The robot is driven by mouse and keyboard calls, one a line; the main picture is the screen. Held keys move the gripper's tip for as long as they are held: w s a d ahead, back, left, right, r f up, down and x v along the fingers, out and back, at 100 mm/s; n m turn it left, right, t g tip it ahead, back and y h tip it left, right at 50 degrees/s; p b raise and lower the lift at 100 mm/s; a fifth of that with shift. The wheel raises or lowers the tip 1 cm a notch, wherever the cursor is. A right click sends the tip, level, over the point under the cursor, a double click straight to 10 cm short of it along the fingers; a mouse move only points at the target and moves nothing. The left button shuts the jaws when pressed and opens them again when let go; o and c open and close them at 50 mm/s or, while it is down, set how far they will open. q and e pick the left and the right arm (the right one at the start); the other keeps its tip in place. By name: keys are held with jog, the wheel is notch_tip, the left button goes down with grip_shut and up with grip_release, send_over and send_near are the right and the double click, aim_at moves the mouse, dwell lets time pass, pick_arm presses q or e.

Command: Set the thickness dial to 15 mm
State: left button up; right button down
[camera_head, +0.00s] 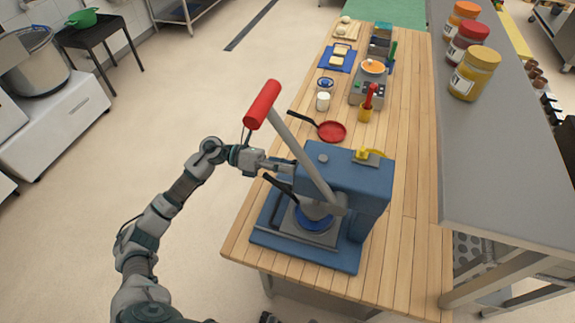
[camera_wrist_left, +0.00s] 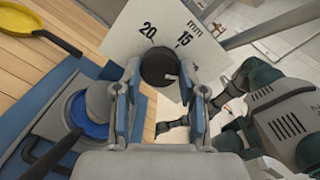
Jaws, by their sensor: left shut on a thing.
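The blue press (camera_head: 345,180) stands at the near end of the wooden table, with a long lever ending in a red grip (camera_head: 262,104). In the left wrist view, its white dial plate (camera_wrist_left: 128,38) shows the numbers 20 and 15 and the letters mm. The black round dial knob (camera_wrist_left: 157,66) sits between my left fingertips. My left gripper (camera_head: 292,165) is shut on the knob at the press's left side; it also shows in the left wrist view (camera_wrist_left: 160,80). A small white mark is on the knob's right side; I cannot tell its exact reading. My right gripper is out of view.
A red pan (camera_head: 332,131) lies behind the press. A metal shelf with jars (camera_head: 475,72) runs along the right.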

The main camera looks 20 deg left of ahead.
pick_arm(q)
jog(key=shift+n, duration=0.3)
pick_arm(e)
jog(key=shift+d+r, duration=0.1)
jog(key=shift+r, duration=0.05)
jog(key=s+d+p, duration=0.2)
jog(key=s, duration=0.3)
pick_arm(q)
jog(key=shift+a+r+n+y+p, duration=0.1)
jog(key=shift+n+y+p, duration=0.05)
jog(key=shift+n+p, duration=2.15)
jog(key=shift+r+n+y+p, duration=0.15)
jog(key=shift+n+p, duration=1.2)
jog(key=shift+n, duration=1.85)
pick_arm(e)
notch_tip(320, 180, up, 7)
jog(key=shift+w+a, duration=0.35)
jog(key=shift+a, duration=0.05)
pick_arm(q)
jog(key=shift+f, duration=0.15)
jog(key=o, duration=1.1)
jog(key=shift+w, duration=0.1)
jog(key=shift+o, duration=0.2)
jog(key=shift+w+a+f, duration=0.1)
jog(key=shift+a, duration=0.05)
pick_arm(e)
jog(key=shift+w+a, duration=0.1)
